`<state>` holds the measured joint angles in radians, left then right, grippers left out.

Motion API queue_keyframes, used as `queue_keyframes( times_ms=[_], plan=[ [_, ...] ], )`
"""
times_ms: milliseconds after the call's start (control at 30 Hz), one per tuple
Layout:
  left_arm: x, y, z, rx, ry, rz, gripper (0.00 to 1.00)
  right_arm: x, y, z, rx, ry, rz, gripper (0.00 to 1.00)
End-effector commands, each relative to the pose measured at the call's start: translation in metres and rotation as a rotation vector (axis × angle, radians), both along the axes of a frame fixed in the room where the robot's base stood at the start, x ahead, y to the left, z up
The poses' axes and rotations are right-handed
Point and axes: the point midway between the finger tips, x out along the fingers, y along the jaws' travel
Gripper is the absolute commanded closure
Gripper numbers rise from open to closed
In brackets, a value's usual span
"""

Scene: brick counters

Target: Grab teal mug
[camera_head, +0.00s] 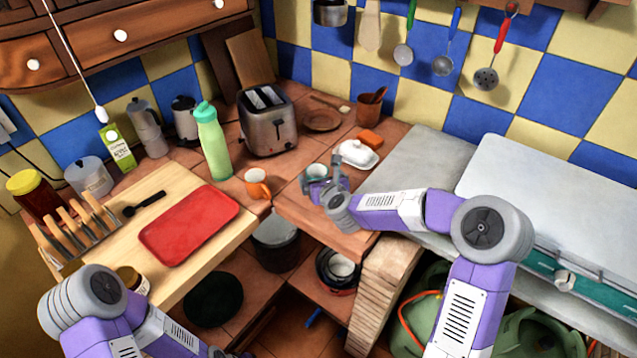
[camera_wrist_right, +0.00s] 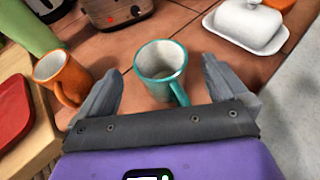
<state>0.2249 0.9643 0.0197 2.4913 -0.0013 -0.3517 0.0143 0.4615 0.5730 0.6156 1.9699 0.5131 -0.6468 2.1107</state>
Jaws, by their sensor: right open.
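The teal mug (camera_wrist_right: 161,67) stands upright on the tiled counter, with a white inside and its handle turned toward my right gripper (camera_wrist_right: 158,92). That gripper is open, with one finger to each side of the mug's near part; I cannot tell whether either touches it. In the head view the mug (camera_head: 316,171) shows just behind the right gripper (camera_head: 325,180), partly hidden by it. My left arm is at the bottom left of the head view; its gripper's fingers are not clearly visible.
An orange mug (camera_head: 258,184) stands left of the teal mug, close to my gripper's left finger. A white butter dish (camera_head: 358,155) is to the right. A toaster (camera_head: 267,121), a green bottle (camera_head: 212,143) and a red tray (camera_head: 190,224) lie farther left.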

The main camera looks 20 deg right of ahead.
Motion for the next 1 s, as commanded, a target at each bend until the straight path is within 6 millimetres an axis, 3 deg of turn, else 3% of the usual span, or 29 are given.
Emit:
queue_keyframes(
  times_ms=[133, 433, 833, 1000],
  plan=[
    [0.000, 0.000, -0.001, 0.000, -0.001, 0.000, 0.57, 0.015, 0.000, -0.006, 0.001, -0.001, -0.001, 0.00],
    [0.000, 0.000, -0.001, 0.000, -0.001, 0.000, 0.57, 0.018, 0.000, -0.007, -0.001, -0.001, 0.000, 0.02],
    [0.000, 0.000, -0.001, 0.000, -0.001, 0.000, 0.57, 0.018, 0.000, -0.007, -0.001, -0.001, -0.001, 0.63],
    [0.000, 0.000, -0.001, 0.000, -0.001, 0.000, 0.57, 0.018, 0.000, -0.006, -0.001, -0.002, -0.001, 0.66]
  ],
)
